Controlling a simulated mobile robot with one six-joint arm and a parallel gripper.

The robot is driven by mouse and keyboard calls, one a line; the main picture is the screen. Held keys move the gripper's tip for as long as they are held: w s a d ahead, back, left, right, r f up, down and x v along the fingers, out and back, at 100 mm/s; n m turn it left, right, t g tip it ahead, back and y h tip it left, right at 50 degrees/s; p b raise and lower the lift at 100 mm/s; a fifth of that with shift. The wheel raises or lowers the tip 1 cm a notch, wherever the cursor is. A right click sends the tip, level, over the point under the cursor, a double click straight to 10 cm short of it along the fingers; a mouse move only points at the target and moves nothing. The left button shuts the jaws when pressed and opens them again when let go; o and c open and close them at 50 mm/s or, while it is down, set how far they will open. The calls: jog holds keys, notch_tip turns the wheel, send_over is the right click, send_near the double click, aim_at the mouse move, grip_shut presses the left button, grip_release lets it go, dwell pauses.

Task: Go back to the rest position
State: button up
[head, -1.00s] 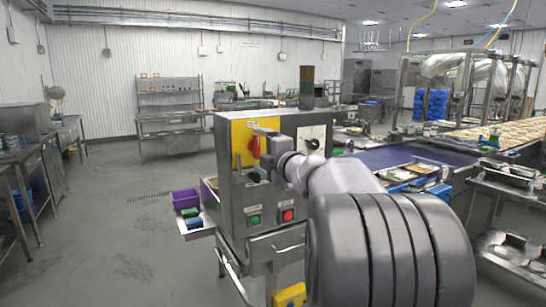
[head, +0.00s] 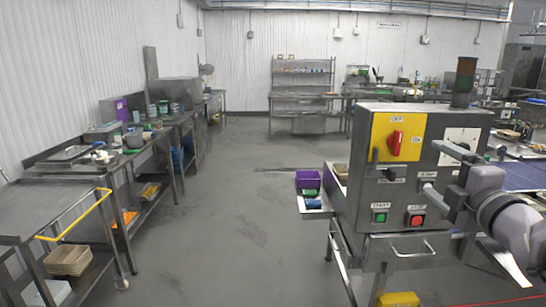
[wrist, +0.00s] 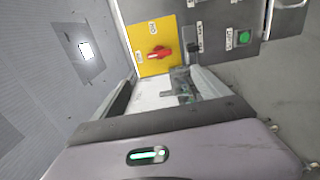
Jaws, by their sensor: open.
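My gripper (head: 443,173) is at the right of the head view, its two fingers spread apart in front of the steel machine (head: 350,212). Nothing shows between the fingers. The machine has a yellow panel (head: 384,138) with a red rotary switch (head: 395,142), a green button (head: 380,217) and a red button (head: 416,220). In the wrist view the spread fingers of my gripper (wrist: 178,95) frame part of the scene; the red switch (wrist: 160,53) and green button (wrist: 244,37) lie beyond them. I cannot tell the exact gap to the machine front.
A purple bin (head: 308,180) sits on a side shelf of the machine. Steel tables (head: 70,172) and a cart with a yellow handle (head: 85,213) line the left. The grey floor (head: 225,230) between is clear. A shelf rack (head: 303,72) stands at the back.

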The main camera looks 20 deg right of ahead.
jog(key=a+f+m+g+h, duration=0.3)
jog(key=a+f+m+g, duration=0.2)
jog(key=a+m, duration=0.7)
jog(key=s+a+f+m+g+y, duration=0.3)
jog(key=s+a+f, duration=0.5)
jog(key=a, duration=0.4)
jog(key=s+a+f+m+g+y, duration=0.3)
jog(key=s+a+f+y, duration=0.3)
jog(key=a, duration=0.6)
notch_tip(320, 180, down, 2)
jog(key=shift+s+f+m+g, duration=0.2)
jog(key=shift+s+m+g, duration=0.2)
jog(key=shift+s+m, duration=0.7)
jog(key=shift+s+d, duration=0.1)
